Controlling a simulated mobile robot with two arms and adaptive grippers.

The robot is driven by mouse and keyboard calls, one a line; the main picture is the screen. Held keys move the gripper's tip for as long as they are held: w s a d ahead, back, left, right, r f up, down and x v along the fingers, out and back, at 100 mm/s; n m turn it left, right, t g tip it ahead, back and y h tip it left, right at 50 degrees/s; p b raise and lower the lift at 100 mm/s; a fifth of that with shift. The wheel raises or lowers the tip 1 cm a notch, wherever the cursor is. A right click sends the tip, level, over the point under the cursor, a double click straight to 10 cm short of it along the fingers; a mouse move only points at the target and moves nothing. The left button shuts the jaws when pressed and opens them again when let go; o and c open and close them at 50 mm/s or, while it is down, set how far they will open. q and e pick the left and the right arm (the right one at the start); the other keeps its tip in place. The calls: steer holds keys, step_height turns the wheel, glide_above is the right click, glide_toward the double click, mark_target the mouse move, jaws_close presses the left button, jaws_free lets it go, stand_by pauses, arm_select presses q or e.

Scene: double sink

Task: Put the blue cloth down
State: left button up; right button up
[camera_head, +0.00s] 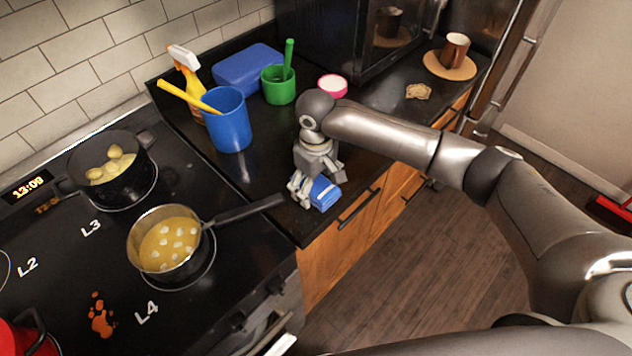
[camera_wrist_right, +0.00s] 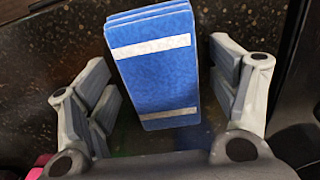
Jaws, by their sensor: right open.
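The blue cloth (camera_head: 324,194) is folded, with white stripes, and lies at the front edge of the dark counter beside the stove. My right gripper (camera_head: 316,190) is right over it. In the right wrist view the cloth (camera_wrist_right: 155,65) sits between the two fingers of the right gripper (camera_wrist_right: 165,100). Both fingers stand apart from the cloth, with a gap on each side. The right gripper is open. My left gripper is not in view.
A blue cup (camera_head: 228,120), a green cup (camera_head: 278,86), a spray bottle (camera_head: 186,72) and a blue box (camera_head: 248,68) stand behind. A saucepan (camera_head: 165,243) on the stove points its handle (camera_head: 248,209) toward the cloth. Counter between cloth and blue cup is clear.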

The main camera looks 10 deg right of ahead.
mark_target(316, 184)
steer(key=shift+r, duration=0.1)
step_height(316, 184, up, 12)
steer(key=b, duration=0.2)
steer(key=shift+b, duration=0.3)
stand_by(0.5)
